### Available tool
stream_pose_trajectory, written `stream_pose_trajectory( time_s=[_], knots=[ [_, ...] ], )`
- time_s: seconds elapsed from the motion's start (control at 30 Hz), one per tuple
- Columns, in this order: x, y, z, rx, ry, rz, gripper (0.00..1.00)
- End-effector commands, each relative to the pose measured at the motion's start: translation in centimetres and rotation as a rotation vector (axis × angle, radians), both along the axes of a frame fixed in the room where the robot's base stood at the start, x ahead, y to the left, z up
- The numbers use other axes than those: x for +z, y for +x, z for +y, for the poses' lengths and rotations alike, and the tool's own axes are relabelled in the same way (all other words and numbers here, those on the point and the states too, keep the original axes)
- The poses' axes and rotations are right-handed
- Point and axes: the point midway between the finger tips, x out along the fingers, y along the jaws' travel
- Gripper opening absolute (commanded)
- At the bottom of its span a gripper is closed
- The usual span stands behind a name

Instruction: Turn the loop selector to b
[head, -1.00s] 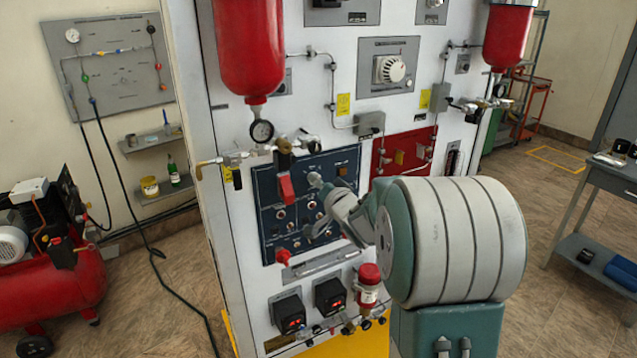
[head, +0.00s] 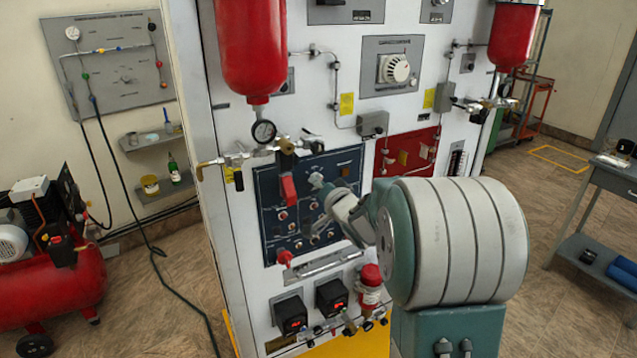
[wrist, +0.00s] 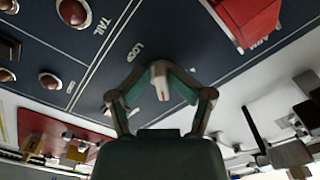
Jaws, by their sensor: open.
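The loop selector (wrist: 160,80) is a small pale knob with a red mark, below the word LOOP on the dark blue panel (wrist: 200,65) in the wrist view. My gripper (wrist: 159,84) is open, with one finger on each side of the knob. I cannot tell whether either finger touches it. In the head view my gripper (head: 319,200) is in front of the blue panel (head: 265,190), and the selector cannot be made out there. No position letters around the knob are readable.
A red guard or handle (head: 288,190) stands out from the panel on the left, beside a brass valve. Red indicators (wrist: 74,12) are near in the wrist view. A red-capped cylinder (head: 369,285) and two black displays (head: 331,297) are below. A red tank (head: 250,50) hangs above.

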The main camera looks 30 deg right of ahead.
Motion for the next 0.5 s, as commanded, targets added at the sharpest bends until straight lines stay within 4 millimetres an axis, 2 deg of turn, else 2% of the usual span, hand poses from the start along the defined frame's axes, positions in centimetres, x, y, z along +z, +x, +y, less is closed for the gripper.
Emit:
stream_pose_trajectory(
  time_s=[0.4, 0.5],
  knots=[
    [0.25, -0.25, -0.16, -0.004, -0.001, -0.005, 0.48],
    [0.23, -0.9, -0.24, -0.004, -0.001, -0.004, 0.48]
  ],
)
